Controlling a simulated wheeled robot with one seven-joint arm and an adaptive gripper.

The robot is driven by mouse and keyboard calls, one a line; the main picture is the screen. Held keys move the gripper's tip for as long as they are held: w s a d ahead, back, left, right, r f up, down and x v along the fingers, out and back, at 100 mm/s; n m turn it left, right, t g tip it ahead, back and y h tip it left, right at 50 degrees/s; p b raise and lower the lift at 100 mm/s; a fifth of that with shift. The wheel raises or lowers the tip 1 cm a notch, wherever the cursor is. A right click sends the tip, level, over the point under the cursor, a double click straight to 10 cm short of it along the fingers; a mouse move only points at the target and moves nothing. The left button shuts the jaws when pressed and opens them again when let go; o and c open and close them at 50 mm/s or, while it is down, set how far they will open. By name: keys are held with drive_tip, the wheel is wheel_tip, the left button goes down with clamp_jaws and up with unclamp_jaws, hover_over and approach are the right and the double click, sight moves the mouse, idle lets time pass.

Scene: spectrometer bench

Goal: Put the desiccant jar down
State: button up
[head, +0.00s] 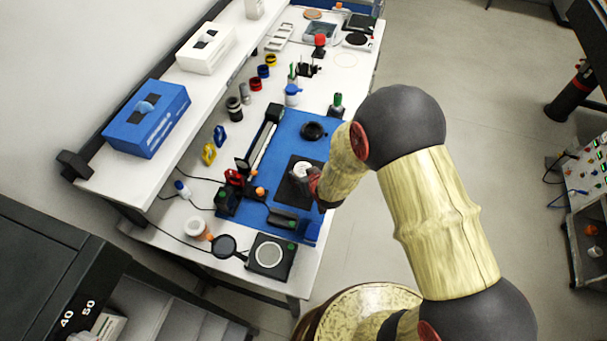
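A small white round jar (301,170), which I take for the desiccant jar, shows right at the tip of my gripper (312,180). It is over a black plate (293,190) on the blue mat (283,137). My arm reaches in from the right, and the gripper's dark and reddish end meets the jar's right side. The fingers are small and partly hidden by the wrist, so I cannot tell whether they are closed around the jar. I also cannot tell whether the jar touches the plate.
A black round lid-like piece (313,131) lies behind the jar on the mat. A black rail device (262,146) stands left. A white and orange container (197,227), a magnifier (224,246) and a square black device (270,257) sit at the near end. A blue box (147,117) is on the shelf.

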drive_tip(key=shift+f+b, duration=0.3)
drive_tip(key=shift+f, duration=0.05)
drive_tip(key=o, duration=1.3)
drive_tip(key=shift+r, duration=0.1)
drive_tip(key=shift+o, duration=0.6)
drive_tip(key=v, duration=1.2)
